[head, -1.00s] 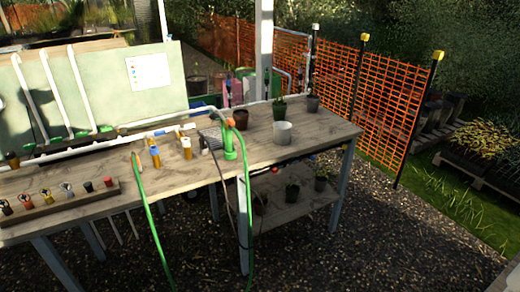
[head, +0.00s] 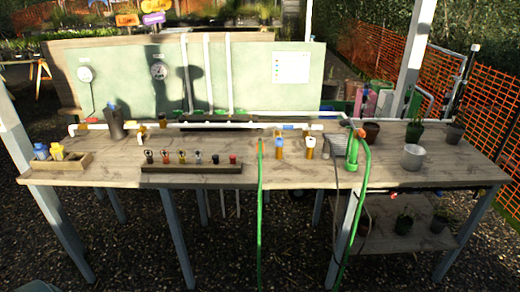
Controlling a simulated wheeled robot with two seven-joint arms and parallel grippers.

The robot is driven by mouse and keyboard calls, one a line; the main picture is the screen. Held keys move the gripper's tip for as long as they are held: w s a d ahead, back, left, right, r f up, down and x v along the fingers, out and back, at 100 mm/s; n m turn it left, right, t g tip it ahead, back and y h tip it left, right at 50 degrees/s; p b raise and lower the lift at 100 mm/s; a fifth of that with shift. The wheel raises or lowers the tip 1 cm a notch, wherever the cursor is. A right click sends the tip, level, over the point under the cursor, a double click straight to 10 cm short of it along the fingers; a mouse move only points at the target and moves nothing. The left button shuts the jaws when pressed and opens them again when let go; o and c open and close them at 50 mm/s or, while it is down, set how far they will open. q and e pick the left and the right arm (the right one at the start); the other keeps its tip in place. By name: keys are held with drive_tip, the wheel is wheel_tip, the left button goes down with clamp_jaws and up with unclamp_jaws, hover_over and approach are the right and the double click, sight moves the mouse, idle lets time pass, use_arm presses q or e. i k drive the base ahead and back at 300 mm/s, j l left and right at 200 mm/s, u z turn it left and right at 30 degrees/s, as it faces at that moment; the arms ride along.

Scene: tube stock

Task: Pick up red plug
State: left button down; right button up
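A small red plug (head: 233,159) stands at the right end of a long wooden rack (head: 190,168) on the table, in the head view. Other small plugs with dark, yellow, orange and grey parts stand in a row to its left in the same rack. One of these, near the left part of the row, also has some red on it. Neither of my grippers is in view, so nothing of mine is seen near the red plug.
A white pipe (head: 220,126) runs behind the rack. A green hose (head: 260,200) hangs over the front edge right of it. Pots stand farther right.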

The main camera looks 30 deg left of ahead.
sight(232, 158)
drive_tip(key=i+j, duration=0.15)
drive_tip(key=j, duration=0.25)
drive_tip(key=i+j, duration=0.2)
drive_tip(key=j, duration=0.2)
drive_tip(key=i+j, duration=0.15)
drive_tip(key=j, duration=0.25)
drive_tip(key=i+j, duration=0.2)
drive_tip(key=j, duration=0.2)
